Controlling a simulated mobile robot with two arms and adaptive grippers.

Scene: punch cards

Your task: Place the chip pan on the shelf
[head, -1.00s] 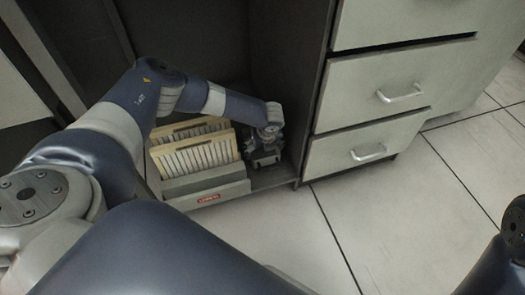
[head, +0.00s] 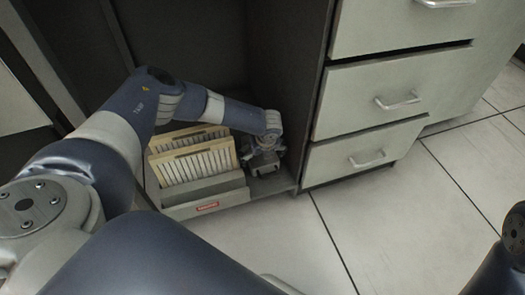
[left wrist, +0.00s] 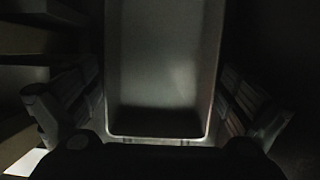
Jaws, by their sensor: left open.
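My left gripper (head: 263,157) is inside the dark cabinet, just right of the card tray, low over the bottom shelf (head: 276,184). The left wrist view shows its fingers spread wide and dark on both sides, with the gripper (left wrist: 155,95) open. Between them is a grey, open, rectangular pan (left wrist: 165,60), which looks like the chip pan, with a pale rim on its near edge. I see no clear finger contact with it. In the head view the pan is mostly hidden by the gripper. My right gripper is not in view.
A grey tray (head: 205,199) with a red label holds cream racks of punch cards (head: 195,160), close left of my gripper. The cabinet's dark side wall (head: 296,85) is close on the right. Drawers (head: 365,155) stand further right. The tiled floor (head: 285,230) in front is clear.

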